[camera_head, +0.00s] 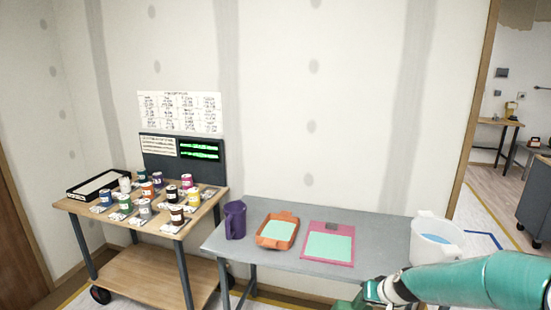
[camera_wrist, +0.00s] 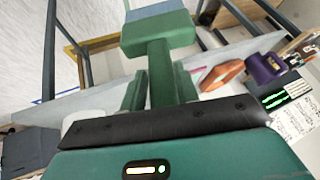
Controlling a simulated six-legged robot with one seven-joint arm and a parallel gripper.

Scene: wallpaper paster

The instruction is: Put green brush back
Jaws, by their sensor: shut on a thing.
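The green brush (camera_wrist: 158,38) is in my gripper (camera_wrist: 158,85) in the wrist view. Its handle runs between the two green fingers, and its wide head with a grey-blue end points away from my wrist. In the head view, my gripper (camera_head: 373,291) is at the lower right, in front of the grey table's near edge. Part of the green brush (camera_head: 350,303) shows there at the bottom edge of the picture; the rest is out of frame or hidden. My gripper is shut on the brush.
The grey table (camera_head: 275,257) holds a purple jug (camera_head: 235,220), an orange tray (camera_head: 277,230), a pink-edged tray (camera_head: 328,243) and a white bucket (camera_head: 437,237) with blue liquid. My arm partly covers the right end. A wooden cart (camera_head: 150,271) with several paint cans stands left.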

